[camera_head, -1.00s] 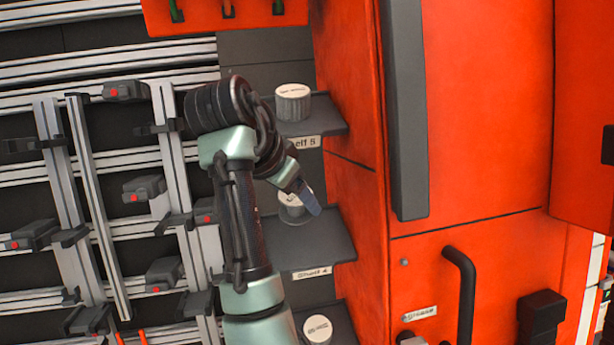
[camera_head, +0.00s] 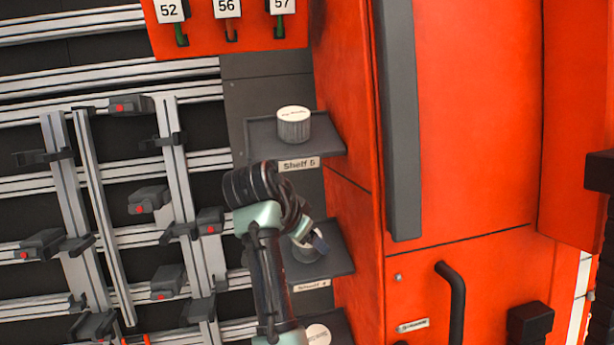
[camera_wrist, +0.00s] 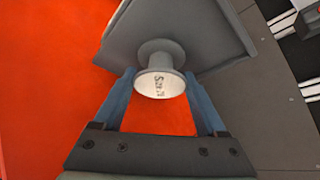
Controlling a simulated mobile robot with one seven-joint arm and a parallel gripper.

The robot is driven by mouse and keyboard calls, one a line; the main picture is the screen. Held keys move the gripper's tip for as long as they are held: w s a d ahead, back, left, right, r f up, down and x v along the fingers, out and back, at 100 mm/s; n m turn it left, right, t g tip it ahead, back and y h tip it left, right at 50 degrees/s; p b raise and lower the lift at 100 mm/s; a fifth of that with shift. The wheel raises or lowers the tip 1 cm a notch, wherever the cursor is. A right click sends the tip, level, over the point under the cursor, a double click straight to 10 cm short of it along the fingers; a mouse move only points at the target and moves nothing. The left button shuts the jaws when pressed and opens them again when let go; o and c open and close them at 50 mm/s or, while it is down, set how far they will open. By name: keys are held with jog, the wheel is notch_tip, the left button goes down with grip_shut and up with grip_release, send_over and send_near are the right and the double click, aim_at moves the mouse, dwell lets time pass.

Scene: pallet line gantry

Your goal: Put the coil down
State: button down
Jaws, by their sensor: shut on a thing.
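The coil (camera_wrist: 160,84) is a grey spool with a white, lettered end face. In the wrist view it sits between the two blue fingertips of my gripper (camera_wrist: 160,76), which is shut on it. In the head view the coil (camera_head: 306,252) is partly hidden by my gripper (camera_head: 318,240), over the dark plate of Shelf 4 (camera_head: 334,263). The wrist view shows the same shelf plate (camera_wrist: 205,30) behind the coil. I cannot tell whether the coil's far end touches the plate.
Shelf 5 (camera_head: 325,146) is above, with a ribbed grey container (camera_head: 293,127) on it. A white-topped item (camera_head: 318,335) is on the shelf below. The orange cabinet (camera_head: 455,130) stands close at the right. Metal rails with dark clamps (camera_head: 150,200) fill the left.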

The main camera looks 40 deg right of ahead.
grip_release()
jog(key=p+v, duration=0.1)
jog(key=v, duration=1.1)
dwell(0.3)
